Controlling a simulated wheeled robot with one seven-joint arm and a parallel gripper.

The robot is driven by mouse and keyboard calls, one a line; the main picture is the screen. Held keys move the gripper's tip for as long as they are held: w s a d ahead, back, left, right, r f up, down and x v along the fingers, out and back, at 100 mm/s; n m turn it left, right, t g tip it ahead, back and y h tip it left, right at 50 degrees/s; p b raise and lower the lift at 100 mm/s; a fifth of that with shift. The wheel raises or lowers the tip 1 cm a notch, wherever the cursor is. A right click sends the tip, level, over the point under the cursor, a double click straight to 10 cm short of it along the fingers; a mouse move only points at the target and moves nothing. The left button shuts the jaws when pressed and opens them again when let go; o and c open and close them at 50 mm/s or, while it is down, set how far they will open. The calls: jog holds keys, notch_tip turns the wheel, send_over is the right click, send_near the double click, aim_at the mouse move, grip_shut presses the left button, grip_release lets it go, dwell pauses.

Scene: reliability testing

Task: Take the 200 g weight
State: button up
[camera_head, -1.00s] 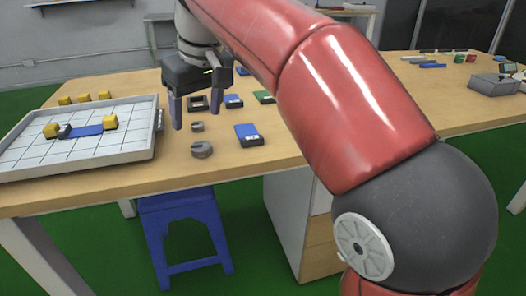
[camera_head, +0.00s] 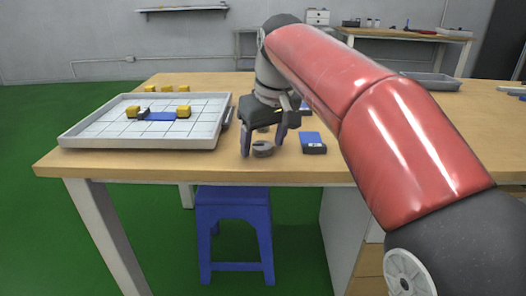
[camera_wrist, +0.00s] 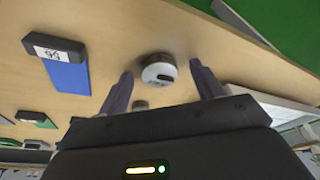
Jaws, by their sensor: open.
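A grey slotted weight (camera_head: 263,150) sits on the wooden table near its front edge. It also shows in the wrist view (camera_wrist: 159,70), lying between the lines of my fingertips. A smaller grey weight (camera_wrist: 140,105) stands behind it, partly hidden by my gripper in the head view (camera_head: 263,129). No mass marking is readable on either one. My gripper (camera_head: 262,148) is open, pointing down with one finger on each side of the nearer weight. I cannot tell whether the fingers touch it or how high the tips are. It shows in the wrist view too (camera_wrist: 161,72).
A blue block with a dark labelled end (camera_head: 312,142) lies close to the right of my gripper. A white gridded tray (camera_head: 90,141) with yellow cubes and a blue piece stands to the left. More labelled blocks lie farther back. A blue stool (camera_head: 234,210) stands below the table.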

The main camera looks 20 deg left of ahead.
jog(key=shift+c, duration=0.3)
jog(key=shift+r, duration=0.1)
jog(key=c, duration=1.1)
jog(key=shift+c, duration=0.2)
